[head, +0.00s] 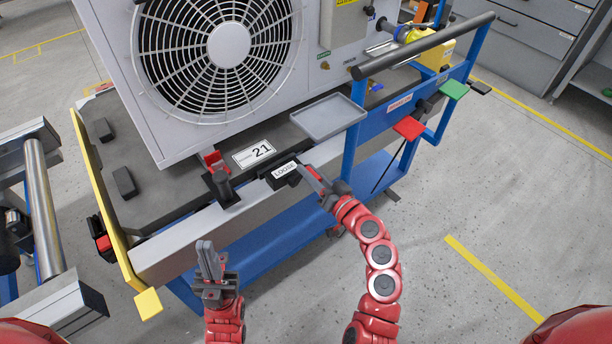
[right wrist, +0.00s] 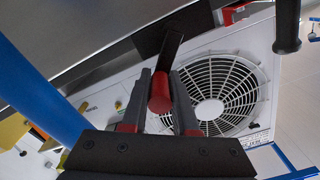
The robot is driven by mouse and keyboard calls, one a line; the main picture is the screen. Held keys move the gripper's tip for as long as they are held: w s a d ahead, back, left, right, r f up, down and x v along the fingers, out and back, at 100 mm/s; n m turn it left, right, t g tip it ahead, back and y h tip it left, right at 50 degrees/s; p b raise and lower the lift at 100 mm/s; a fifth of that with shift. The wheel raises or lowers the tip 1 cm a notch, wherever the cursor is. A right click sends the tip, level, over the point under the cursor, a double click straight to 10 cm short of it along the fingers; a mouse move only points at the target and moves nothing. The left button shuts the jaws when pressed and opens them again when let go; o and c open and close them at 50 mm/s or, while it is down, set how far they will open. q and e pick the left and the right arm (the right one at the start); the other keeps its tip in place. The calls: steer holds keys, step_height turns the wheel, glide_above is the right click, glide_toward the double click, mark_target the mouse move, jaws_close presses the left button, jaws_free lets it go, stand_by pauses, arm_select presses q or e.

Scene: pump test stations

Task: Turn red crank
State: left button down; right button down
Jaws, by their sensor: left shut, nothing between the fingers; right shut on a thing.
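The red crank (right wrist: 160,92) shows in the right wrist view as a red grip on a dark arm. My right gripper (right wrist: 161,80) is shut on the red grip, with one finger on each side. In the head view my right gripper (head: 312,178) is at the front edge of the cart, just right of a black block labelled "LOOSE" (head: 284,171), and the fingers partly hide the crank. My left gripper (head: 207,258) is shut and empty, pointing up, in front of the cart's front rail and apart from it.
A grey fan unit (head: 120,60) stands on the cart. A black upright handle (head: 222,187) stands left of the "LOOSE" block. A grey tray (head: 328,117), a red plate (head: 408,128) and a green plate (head: 454,89) are to the right. The floor at right is clear.

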steer(key=m, duration=0.1)
steer(key=f+m, duration=0.1)
steer(key=m, duration=0.1)
steer(key=d+m+b, duration=0.1)
steer(key=shift+w+f+m, duration=0.3)
steer(key=shift+w+f, duration=0.05)
steer(key=shift+w+d+f+m, duration=0.1)
steer(key=shift+f+m, duration=0.35)
steer(key=shift+m, duration=0.55)
steer(key=shift+w+d+f+m, duration=0.1)
steer(key=shift+f+m, duration=0.35)
steer(key=shift+m, duration=0.55)
steer(key=c, duration=0.7)
jaws_free()
steer(key=shift+s+d, duration=0.1)
steer(key=shift+s, duration=0.05)
steer(key=shift+b+v, duration=0.45)
steer(key=shift+v, duration=8.15)
